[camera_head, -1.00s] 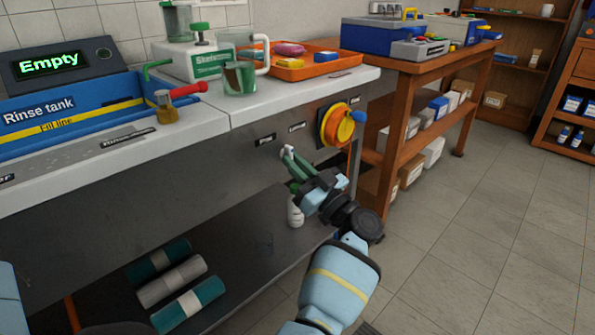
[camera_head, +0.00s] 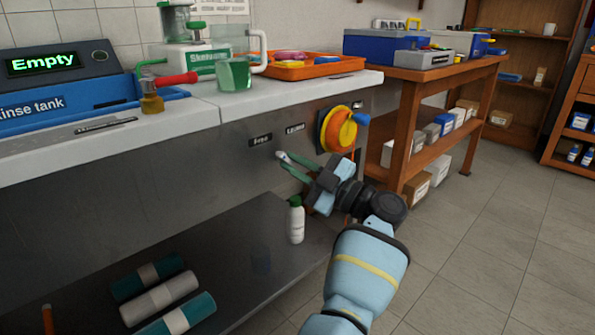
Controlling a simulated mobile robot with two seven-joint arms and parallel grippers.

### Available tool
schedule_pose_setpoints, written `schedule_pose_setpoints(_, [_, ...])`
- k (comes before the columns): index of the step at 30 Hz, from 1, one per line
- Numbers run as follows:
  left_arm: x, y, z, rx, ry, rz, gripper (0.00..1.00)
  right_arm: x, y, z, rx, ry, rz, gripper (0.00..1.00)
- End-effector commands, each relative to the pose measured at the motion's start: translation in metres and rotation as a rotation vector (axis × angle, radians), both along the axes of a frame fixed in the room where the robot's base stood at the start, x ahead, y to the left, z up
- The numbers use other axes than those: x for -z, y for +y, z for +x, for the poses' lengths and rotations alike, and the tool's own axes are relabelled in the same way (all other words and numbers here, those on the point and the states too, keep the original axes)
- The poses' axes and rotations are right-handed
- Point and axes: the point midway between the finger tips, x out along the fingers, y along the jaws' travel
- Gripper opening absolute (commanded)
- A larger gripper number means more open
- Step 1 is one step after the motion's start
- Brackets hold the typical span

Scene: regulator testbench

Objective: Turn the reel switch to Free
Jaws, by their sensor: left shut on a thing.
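The reel (camera_head: 342,131) is a yellow and orange drum with a blue handle on the front panel of the white-topped bench. Left of it are two small dark labels, the left label (camera_head: 260,139) and the right label (camera_head: 295,128), whose words are too small to read surely. My left gripper (camera_head: 284,158) is at the panel just below these labels, shut on a small pale piece that appears to be the reel switch. The fingers hide most of the switch, so its pointing direction cannot be told. My right gripper is out of view.
A white bottle with a green cap (camera_head: 296,222) stands on the dark lower shelf (camera_head: 232,262). Several rolls (camera_head: 160,298) lie there on the left. An orange tray (camera_head: 300,69) and a red-handled valve (camera_head: 152,102) are on the bench top. A wooden table (camera_head: 410,130) stands right.

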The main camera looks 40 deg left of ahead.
Motion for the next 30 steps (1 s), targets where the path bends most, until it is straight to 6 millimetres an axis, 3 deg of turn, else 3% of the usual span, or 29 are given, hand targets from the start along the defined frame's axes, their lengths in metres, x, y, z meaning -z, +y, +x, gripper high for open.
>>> schedule_pose_setpoints(18, [0.0000, 0.0002, 0.0005, 0.002, -0.043, -0.006, 0.00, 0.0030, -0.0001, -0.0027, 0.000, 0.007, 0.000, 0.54])
schedule_pose_setpoints(19, [0.0000, 0.0002, 0.0005, 0.002, -0.043, -0.006, 0.13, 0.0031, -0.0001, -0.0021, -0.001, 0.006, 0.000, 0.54])
schedule_pose_setpoints(24, [-0.0002, 0.0003, 0.0005, 0.001, -0.043, -0.005, 0.34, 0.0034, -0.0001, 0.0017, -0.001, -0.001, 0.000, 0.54])
schedule_pose_setpoints(30, [-0.0003, 0.0001, 0.0004, 0.001, -0.042, -0.004, 0.34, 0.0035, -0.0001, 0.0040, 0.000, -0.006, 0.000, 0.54])
